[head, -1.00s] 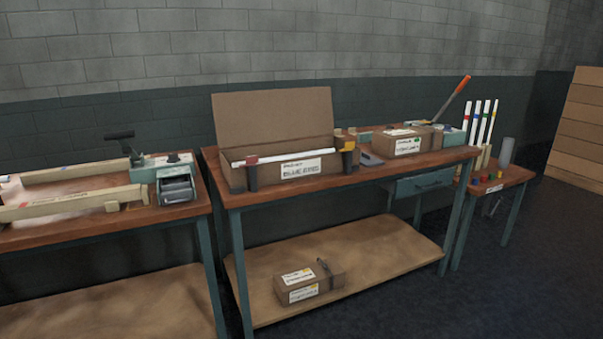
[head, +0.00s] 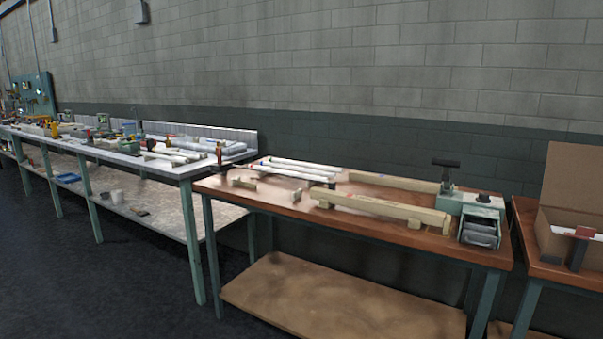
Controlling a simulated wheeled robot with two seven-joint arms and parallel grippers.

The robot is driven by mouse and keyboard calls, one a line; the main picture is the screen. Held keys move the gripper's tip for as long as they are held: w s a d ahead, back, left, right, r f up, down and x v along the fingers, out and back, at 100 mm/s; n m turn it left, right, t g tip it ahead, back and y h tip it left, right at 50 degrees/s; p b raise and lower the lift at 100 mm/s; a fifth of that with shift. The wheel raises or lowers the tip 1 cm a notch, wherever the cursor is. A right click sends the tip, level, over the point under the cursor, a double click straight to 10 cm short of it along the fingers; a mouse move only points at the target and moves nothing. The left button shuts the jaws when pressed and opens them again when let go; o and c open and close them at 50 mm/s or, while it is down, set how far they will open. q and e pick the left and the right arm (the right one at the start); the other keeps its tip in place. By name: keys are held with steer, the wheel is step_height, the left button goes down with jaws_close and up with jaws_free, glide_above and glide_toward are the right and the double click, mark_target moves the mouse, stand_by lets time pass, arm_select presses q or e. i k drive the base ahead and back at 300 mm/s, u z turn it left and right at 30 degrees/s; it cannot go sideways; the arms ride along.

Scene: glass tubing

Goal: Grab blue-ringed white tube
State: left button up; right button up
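Several white tubes (head: 300,168) lie side by side on the brown-topped bench in the middle of the head view, near its back left. Part of another white tube with a red band (head: 584,232) shows at the right edge, across the front of an open cardboard box (head: 568,190). Neither of my grippers is in view.
The brown bench (head: 455,250) also bears wooden rails (head: 382,205) and a green-grey device (head: 470,212). A long white-topped bench (head: 150,166) with many tools and tubes runs to the left. Dark floor (head: 120,290) is free in front of it.

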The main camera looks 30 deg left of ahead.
mark_target(296, 168)
steer(key=u, duration=1.1)
steer(key=i, duration=0.95)
steer(key=z, duration=0.2)
